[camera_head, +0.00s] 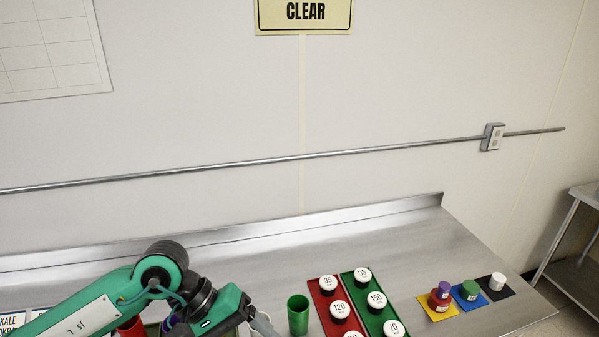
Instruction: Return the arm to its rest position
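My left arm, green with dark joints, reaches in from the lower left over the steel counter (420,252). My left gripper (264,324) is at the bottom edge, just left of a green cup (298,316). Only a grey finger part shows and the rest is cut off by the frame, so I cannot tell whether it is open or what it may hold. My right arm and gripper are not in view.
A red cup (131,328) is partly hidden behind my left arm. Red (314,296) and green (349,287) trays hold several numbered white-topped pieces. Yellow (428,309), blue (482,300) and black (507,291) mats carry small coloured pieces at right. The counter's back is clear before the wall.

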